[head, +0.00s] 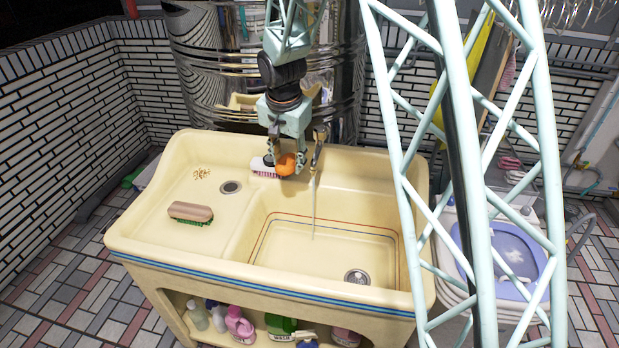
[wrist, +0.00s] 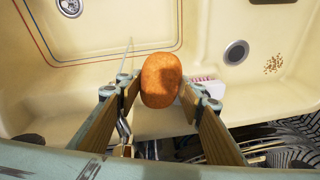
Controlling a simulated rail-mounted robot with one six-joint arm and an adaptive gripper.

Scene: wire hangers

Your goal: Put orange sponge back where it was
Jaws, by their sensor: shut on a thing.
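The orange sponge (head: 287,164) is held between the fingers of my gripper (head: 284,160), above the back edge of the cream sink unit (head: 150,238). In the wrist view the rounded sponge (wrist: 161,80) sits between the two fingers of my gripper (wrist: 158,92), which are shut on it. A white and pink brush (head: 264,168) lies close to the left of the sponge in the head view. It is partly hidden behind the fingers in the wrist view. Whether the sponge touches the sink ledge I cannot tell.
A faucet (head: 318,150) stands just right of my gripper, with water running into the basin. A brown brush with green bristles (head: 190,212) lies on the left drainboard. Bottles (head: 240,325) stand on the shelf below. The basin is otherwise clear.

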